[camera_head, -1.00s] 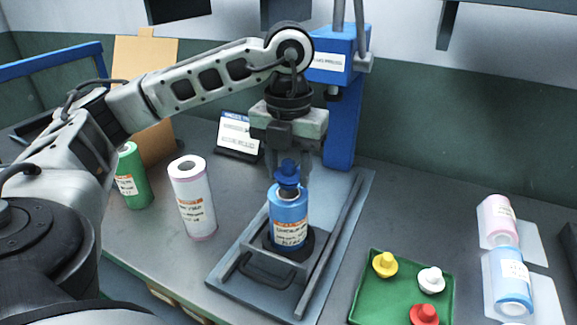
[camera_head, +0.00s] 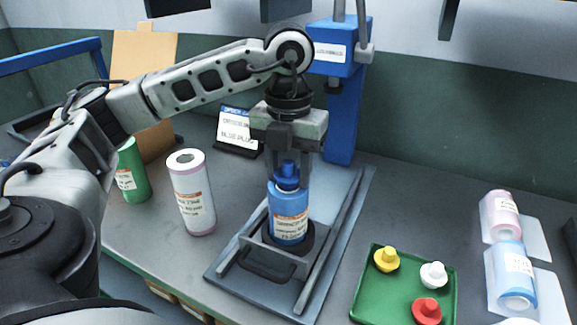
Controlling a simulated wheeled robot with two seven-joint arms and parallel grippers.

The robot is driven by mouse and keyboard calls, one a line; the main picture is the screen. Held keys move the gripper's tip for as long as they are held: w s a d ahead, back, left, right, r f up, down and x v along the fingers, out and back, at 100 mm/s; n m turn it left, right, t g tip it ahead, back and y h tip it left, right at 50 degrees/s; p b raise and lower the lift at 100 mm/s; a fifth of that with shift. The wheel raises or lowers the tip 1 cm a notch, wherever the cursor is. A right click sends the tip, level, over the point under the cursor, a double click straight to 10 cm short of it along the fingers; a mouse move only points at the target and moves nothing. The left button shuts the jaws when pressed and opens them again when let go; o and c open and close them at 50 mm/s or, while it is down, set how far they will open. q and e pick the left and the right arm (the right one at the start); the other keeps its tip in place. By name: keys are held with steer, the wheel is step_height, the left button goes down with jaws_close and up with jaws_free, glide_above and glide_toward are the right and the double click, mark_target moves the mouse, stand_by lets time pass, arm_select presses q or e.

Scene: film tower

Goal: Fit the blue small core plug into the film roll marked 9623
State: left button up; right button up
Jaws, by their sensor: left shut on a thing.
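The blue core plug (camera_head: 287,173) is at the top end of an upright blue film roll (camera_head: 289,216). My left gripper (camera_head: 287,165) is shut on the plug from above. The plug sits low against the roll's top; how deep it goes into the core cannot be told. The roll stands in a dark round seat on a grey press base (camera_head: 222,278). Its label is too small to read for the number 9623. My right gripper is not in view.
A white roll (camera_head: 192,193) and a green roll (camera_head: 132,172) stand at left. A green tray (camera_head: 378,307) holds yellow, white and red plugs. Pink (camera_head: 500,215) and blue (camera_head: 514,275) rolls lie at right. A blue press column (camera_head: 341,120) rises behind. A small sign (camera_head: 238,131) stands behind the base.

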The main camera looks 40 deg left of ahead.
arm_select(q)
steer(key=shift+f, duration=0.25)
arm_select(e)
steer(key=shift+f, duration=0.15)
arm_select(q)
steer(key=o, duration=1)
steer(key=shift+o, duration=0.2)
step_height(320, 180, up, 9)
steer(key=p, duration=0.2)
steer(key=shift+r+p, duration=0.15)
steer(key=shift+p, duration=0.15)
step_height(320, 180, up, 7)
steer(key=p, duration=0.2)
steer(key=shift+p, duration=0.4)
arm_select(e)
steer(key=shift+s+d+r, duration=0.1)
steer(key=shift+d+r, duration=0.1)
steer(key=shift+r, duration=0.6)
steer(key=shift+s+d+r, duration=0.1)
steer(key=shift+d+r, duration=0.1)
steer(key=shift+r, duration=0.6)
arm_select(q)
steer(key=shift+f, duration=0.2)
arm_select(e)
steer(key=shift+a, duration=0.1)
